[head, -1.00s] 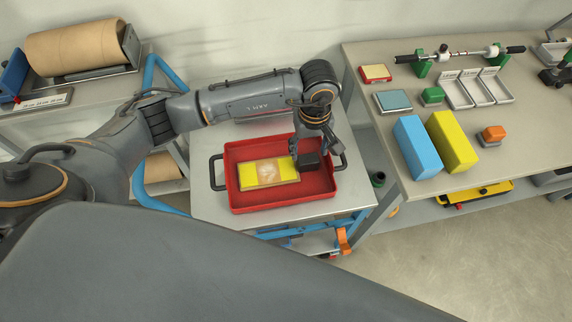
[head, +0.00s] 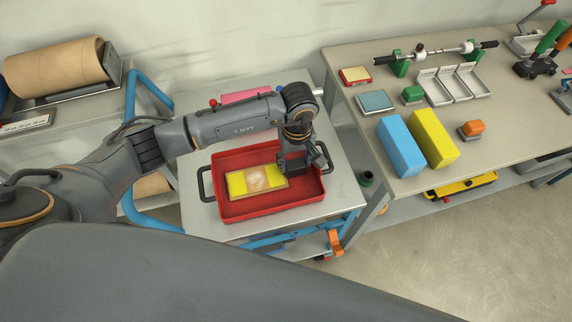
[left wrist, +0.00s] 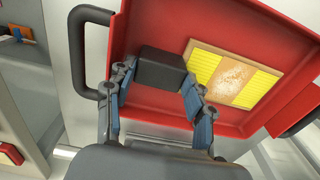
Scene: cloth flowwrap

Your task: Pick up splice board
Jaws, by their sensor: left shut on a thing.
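The board (head: 237,183), with yellow ends and a beige, mottled middle, lies flat in the red tray (head: 262,211). I take it as the splice board. It also shows in the left wrist view (left wrist: 232,82), right of my fingers. My left gripper (head: 300,163) points down into the tray at the board's right end in the head view. In the left wrist view its fingers (left wrist: 157,98) are shut on a dark block (left wrist: 160,67), apart from the board. Whether the block touches the tray floor I cannot tell. My right gripper is not in view.
The tray sits on a grey cart (head: 345,196). The bench at right holds a blue block (head: 400,147), a yellow block (head: 433,138), small grey trays (head: 453,84) and a rod on green stands (head: 436,50).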

